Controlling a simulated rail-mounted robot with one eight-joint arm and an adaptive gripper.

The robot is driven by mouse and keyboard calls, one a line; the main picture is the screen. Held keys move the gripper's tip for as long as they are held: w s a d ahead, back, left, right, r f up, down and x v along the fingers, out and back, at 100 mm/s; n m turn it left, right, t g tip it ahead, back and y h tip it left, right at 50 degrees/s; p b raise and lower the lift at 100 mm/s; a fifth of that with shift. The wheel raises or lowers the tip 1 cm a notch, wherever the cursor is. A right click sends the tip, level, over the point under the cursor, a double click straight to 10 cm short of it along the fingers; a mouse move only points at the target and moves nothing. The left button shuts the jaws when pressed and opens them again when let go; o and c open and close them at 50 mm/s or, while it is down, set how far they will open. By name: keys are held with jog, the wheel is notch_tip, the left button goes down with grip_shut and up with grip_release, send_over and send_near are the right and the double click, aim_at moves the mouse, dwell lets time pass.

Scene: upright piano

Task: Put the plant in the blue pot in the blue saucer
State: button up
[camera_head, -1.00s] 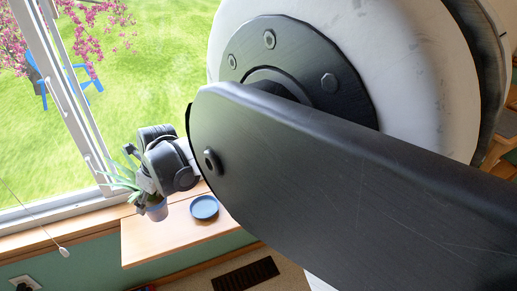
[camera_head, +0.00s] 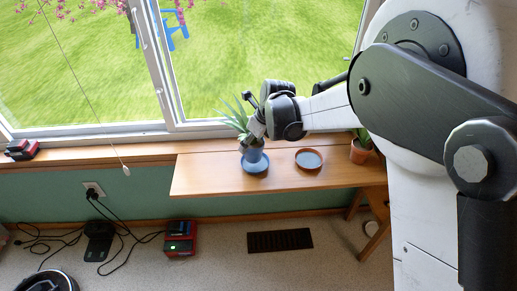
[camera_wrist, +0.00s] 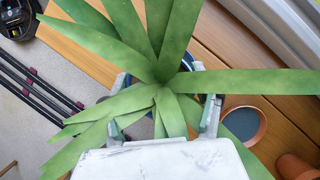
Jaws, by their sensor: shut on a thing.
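The spiky green plant (camera_head: 238,122) stands upright in its blue pot (camera_head: 252,155). My gripper (camera_head: 258,128) is shut on the pot near its upper part. The pot is over the blue saucer (camera_head: 257,170) on the wooden shelf, within its outline in the head view. I cannot tell whether its base touches the saucer. In the wrist view the leaves (camera_wrist: 160,75) spread over my gripper (camera_wrist: 165,112) and hide most of the pot, with a finger on each side.
A plant in a terracotta pot (camera_head: 361,151) stands farther right. The window (camera_head: 230,60) is close behind. The shelf's left part is clear.

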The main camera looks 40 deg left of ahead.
jog(key=shift+w+d+f, duration=0.2)
jog(key=shift+w+f, duration=0.1)
jog(key=shift+f+b, duration=0.7)
jog(key=shift+f, duration=1.2)
jog(key=shift+f, duration=0.1)
jog(key=o, duration=1.4)
jog(key=shift+r, duration=0.25)
jog(key=p+v, duration=0.3)
jog(key=v, duration=0.8)
jog(key=shift+d+r, duration=0.25)
jog(key=shift+r, duration=0.1)
